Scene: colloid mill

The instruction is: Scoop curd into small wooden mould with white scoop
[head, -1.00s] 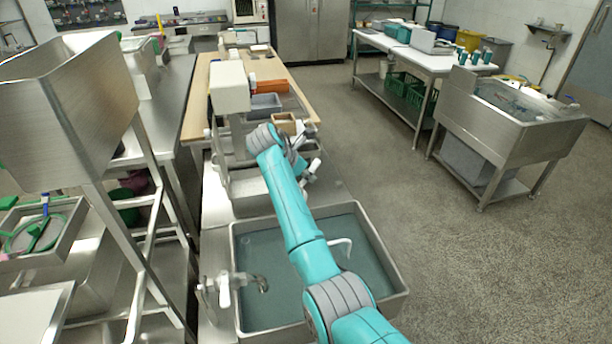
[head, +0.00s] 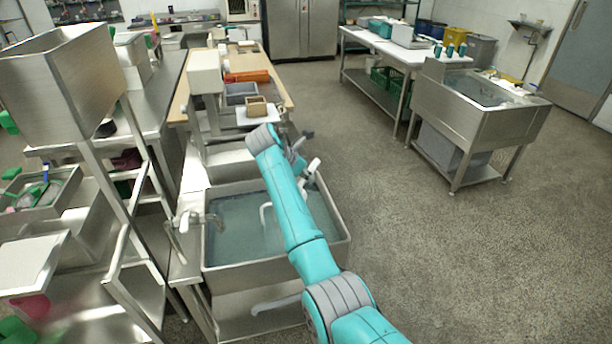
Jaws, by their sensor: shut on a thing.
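The small wooden mould (head: 257,105) is a tan open box on a white board (head: 243,119), on the near end of the wood-topped bench. My gripper (head: 309,167) is beyond the end of my teal arm, over the far right side of the water-filled sink, and is largely hidden by my wrist. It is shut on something. Small white and dark parts show there, and the white part may be the scoop, but its shape is unclear. The mould is farther off and to the left of my gripper, well apart from it. I cannot make out any curd.
A steel sink (head: 231,270) with bluish water lies below my arm, with a tap (head: 190,219) at its left. An orange tray (head: 247,77) and a grey bin (head: 240,88) stand behind the mould. Open floor (head: 430,270) lies to the right.

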